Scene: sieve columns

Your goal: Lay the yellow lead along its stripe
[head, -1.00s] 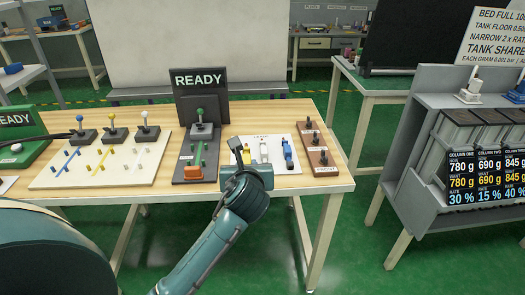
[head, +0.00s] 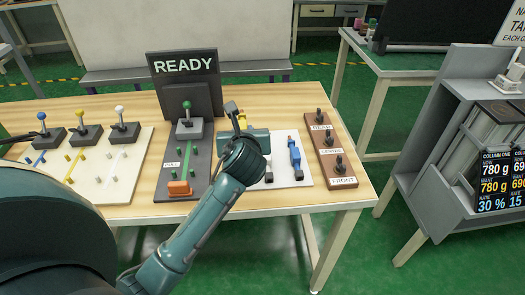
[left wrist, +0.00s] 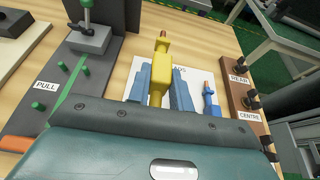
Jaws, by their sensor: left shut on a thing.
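The yellow lead (left wrist: 160,75) is between the fingers of my left gripper (left wrist: 161,92) in the left wrist view, over the white LEADS board (left wrist: 205,72). In the head view the left gripper (head: 238,122) is at the board's back left, with a bit of the yellow lead (head: 243,119) showing. I cannot tell how high the lead is held. The yellow stripe (head: 73,166) runs between yellow pegs on the white panel (head: 118,188) at the left, below a yellow-knobbed post (head: 80,115). My right gripper is out of view.
A blue lead (head: 295,156) and a white lead (head: 268,168) lie on the LEADS board. A dark PULL panel (head: 165,170) with green pegs, an orange block (head: 180,188) and a READY sign (head: 184,66) stands between. A brown switch strip (head: 335,160) is at right.

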